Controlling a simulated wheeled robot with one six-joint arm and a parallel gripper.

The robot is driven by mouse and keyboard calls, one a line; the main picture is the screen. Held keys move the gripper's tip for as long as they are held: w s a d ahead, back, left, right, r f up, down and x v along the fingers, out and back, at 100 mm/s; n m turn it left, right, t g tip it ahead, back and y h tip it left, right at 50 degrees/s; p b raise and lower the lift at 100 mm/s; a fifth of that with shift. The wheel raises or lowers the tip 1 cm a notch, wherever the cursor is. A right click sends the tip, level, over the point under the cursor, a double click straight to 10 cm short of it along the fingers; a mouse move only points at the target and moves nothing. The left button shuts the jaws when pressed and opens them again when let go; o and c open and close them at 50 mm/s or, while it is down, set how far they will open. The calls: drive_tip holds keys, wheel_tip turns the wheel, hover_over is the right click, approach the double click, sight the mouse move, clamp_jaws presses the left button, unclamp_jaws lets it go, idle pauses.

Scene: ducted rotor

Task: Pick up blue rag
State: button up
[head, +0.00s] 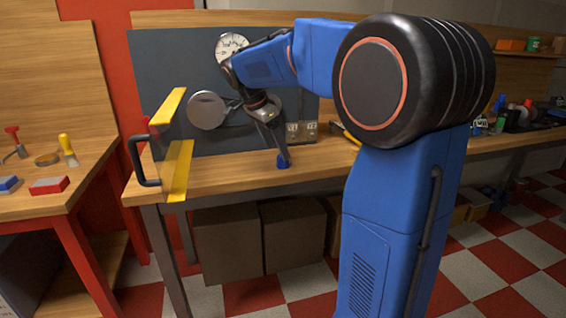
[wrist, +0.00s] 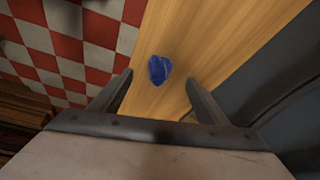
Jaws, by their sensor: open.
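The blue rag (head: 283,163) lies crumpled on the wooden workbench (head: 225,180), near its front edge. In the wrist view the rag (wrist: 159,70) sits on bare wood, ahead of the fingertips and between their lines. My gripper (head: 284,158) points down at the rag in the head view, with its fingertips close to it; the head view does not clearly show whether they touch. In the wrist view my gripper (wrist: 158,76) is open, with its two fingers wide apart and nothing held between them.
A yellow-edged frame with a dark handle (head: 143,160) stands at the bench's left end. Cardboard boxes (head: 228,245) stand below. The wood around the rag is clear.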

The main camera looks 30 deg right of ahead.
sight(279, 154)
drive_tip(key=shift+x, duration=2.35)
drive_tip(key=shift+c, duration=0.6)
drive_tip(key=c, duration=1.1)
